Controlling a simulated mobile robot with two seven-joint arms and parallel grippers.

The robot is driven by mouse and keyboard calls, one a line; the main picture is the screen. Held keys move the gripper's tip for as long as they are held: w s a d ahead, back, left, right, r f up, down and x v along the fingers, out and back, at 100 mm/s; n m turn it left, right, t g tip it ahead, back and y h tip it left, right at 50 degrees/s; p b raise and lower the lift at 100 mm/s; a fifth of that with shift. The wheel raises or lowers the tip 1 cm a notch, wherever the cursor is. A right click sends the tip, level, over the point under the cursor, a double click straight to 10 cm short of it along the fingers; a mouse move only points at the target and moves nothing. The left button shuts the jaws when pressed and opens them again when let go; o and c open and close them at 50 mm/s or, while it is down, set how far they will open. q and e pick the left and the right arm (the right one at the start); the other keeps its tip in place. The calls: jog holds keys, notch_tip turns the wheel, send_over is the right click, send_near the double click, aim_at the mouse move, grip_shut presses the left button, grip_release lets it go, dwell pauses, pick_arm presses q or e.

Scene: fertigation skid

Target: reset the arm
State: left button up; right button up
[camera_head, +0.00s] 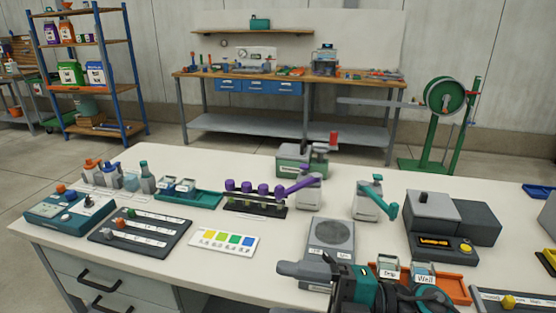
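One of my arms, which looks like the right one, comes in at the bottom edge, right of the middle. Its dark and teal gripper end (362,286) is over the table's front edge, in front of the grey square device (328,240) with a round plate. I cannot make out its fingertips, so I cannot tell whether it is open or shut. No held object can be made out. My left gripper is not in view.
The white table (300,190) holds a colour card (224,242), a rack with purple-topped items (255,196), a teal-handled device (372,200), and a dark box with a display (442,243). Beside my arm is an orange tray (456,287) with labelled containers.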

jog(key=w+d+f+m+t+h, duration=0.2)
jog(key=d+f+m+t+h, duration=0.4)
jog(key=m, duration=0.5)
jog(key=w+d+f+m+t+h, duration=0.2)
jog(key=d+f+m+t+h, duration=0.25)
jog(key=m+t, duration=0.45)
jog(key=s+d+f+m+g+h, duration=0.2)
jog(key=s+f+m+g+h, duration=0.1)
jog(key=s+f, duration=0.2)
jog(key=s+d+f+m+g+h, duration=0.3)
jog(key=s+f+m, duration=0.1)
jog(key=f, duration=0.6)
jog(key=shift+s+f+m+g, duration=0.2)
jog(key=shift+s+m+g, duration=0.1)
jog(key=shift+s, duration=0.3)
jog(key=shift+h, duration=0.25)
